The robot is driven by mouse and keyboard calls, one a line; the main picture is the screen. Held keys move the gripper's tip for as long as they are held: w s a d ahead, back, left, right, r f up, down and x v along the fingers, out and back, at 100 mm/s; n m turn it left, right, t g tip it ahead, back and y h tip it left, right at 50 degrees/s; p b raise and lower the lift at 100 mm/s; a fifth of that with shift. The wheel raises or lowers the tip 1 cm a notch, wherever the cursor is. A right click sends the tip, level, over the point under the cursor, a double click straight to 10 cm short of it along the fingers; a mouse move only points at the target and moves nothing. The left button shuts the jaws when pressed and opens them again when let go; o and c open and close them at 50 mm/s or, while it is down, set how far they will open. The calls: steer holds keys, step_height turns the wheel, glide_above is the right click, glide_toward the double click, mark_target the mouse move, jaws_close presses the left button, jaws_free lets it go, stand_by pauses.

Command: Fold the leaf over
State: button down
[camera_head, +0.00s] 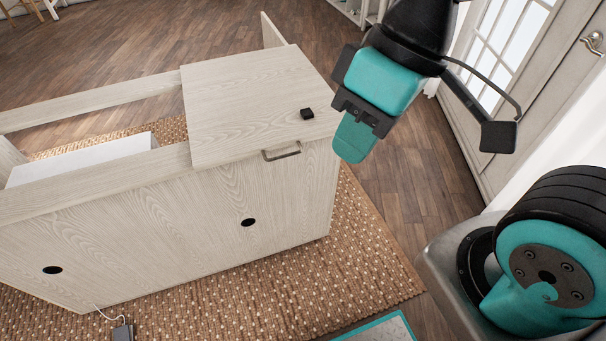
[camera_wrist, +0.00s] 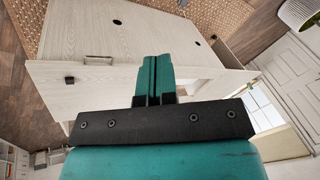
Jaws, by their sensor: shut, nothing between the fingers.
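The leaf (camera_head: 245,92) is a pale wood panel lying flat over the right part of the sewing cabinet (camera_head: 200,225). A metal bar handle (camera_head: 282,152) sits at its front edge, and a small black block (camera_head: 307,113) is on its top near the right front corner. My gripper (camera_head: 352,152) is shut and empty, just right of the leaf's right edge in the head view. In the wrist view my gripper's teal fingers (camera_wrist: 155,72) are together, with the leaf (camera_wrist: 105,82), its handle (camera_wrist: 97,60) and the black block (camera_wrist: 70,79) to their left.
The cabinet's left part is open, with a white object (camera_head: 85,160) inside. A narrow upright panel (camera_head: 272,32) stands behind the leaf. A woven rug (camera_head: 345,250) lies below, with a small grey box (camera_head: 122,333) and cord in front. A glazed door (camera_head: 510,60) is at right.

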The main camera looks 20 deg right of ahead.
steer(key=w+a+f+m+t+y+b, duration=0.1)
steer(key=w+f+b, duration=0.1)
steer(key=f+b, duration=1.1)
steer(key=w+a+f+m+t+b, duration=0.1)
steer(key=w+f+m+b, duration=0.1)
steer(key=f+b, duration=1.1)
steer(key=w+a+f+m+t+y+b, duration=0.1)
steer(key=w+f+b, duration=0.1)
steer(key=f+b, duration=1.1)
steer(key=w+a+f+m+t+y+b, duration=0.1)
steer(key=w+f+m+t+y+b, duration=0.15)
steer(key=w+m+t+b, duration=0.5)
steer(key=w+a+f+m+t+y+b, duration=0.1)
steer(key=w+f+m+t+b, duration=0.3)
steer(key=w+m+b, duration=0.45)
steer(key=w+d+m+t+h+b, duration=0.1)
steer(key=d+m+t+h+b, duration=0.4)
steer(key=m, duration=0.6)
steer(key=w+d+m+t+h+b, duration=0.1)
steer(key=d+m+t+h+b, duration=0.25)
steer(key=m+t, duration=0.55)
steer(key=w+d+r+m+g+h+p, duration=0.1)
steer(key=w+r+m+p, duration=0.2)
steer(key=w+r+p, duration=0.4)
step_height(320, 180, up, 4)
steer(key=shift+f+p, duration=0.15)
steer(key=shift+p, duration=0.75)
